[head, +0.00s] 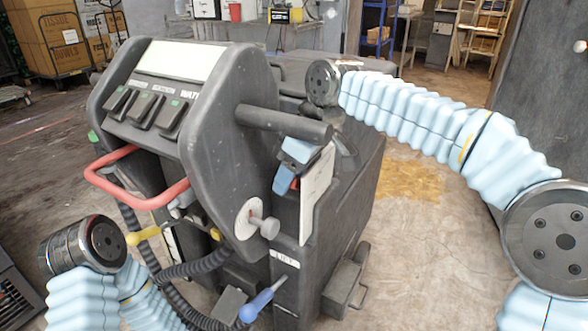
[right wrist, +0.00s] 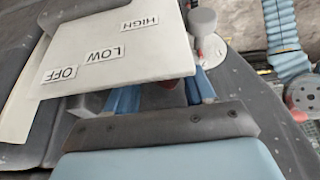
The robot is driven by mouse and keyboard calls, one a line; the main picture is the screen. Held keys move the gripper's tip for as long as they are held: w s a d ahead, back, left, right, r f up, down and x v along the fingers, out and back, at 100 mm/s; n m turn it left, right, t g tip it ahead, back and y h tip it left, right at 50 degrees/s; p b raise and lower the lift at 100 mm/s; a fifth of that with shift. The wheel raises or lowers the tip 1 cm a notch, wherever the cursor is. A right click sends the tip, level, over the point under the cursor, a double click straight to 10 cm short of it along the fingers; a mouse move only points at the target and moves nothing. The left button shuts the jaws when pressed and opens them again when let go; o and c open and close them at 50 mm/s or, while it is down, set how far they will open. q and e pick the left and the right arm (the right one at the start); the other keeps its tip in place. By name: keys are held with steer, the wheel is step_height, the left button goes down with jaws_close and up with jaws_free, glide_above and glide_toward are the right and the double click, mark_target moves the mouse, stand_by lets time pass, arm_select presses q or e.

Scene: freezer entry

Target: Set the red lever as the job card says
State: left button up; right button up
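The white plate marked OFF, LOW and HIGH (right wrist: 110,50) fills the upper left of the right wrist view. In the head view the plate (head: 317,192) shows at a steep angle on the machine's right side. My right gripper (head: 291,168) is close beside it. In the right wrist view its blue fingers (right wrist: 163,92) are apart, partly hidden by the plate. A small red part (head: 295,184) shows by the fingers; I take it for the red lever, mostly hidden. I cannot tell whether the fingers touch it. My left gripper is not visible. I see no readable job card.
The dark machine has a red loop handle (head: 137,178), a yellow-ended lever (head: 145,235), a blue-handled lever (head: 262,302) and a grey knob (head: 268,228) on a white disc. A thick dark bar (head: 284,124) juts out above my right gripper. Open floor lies to the right.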

steer(key=shift+o, duration=0.9)
steer(key=shift+a+f, duration=0.15)
steer(key=shift+f, duration=0.05)
steer(key=shift+r, duration=0.1)
steer(key=shift+w, duration=0.1)
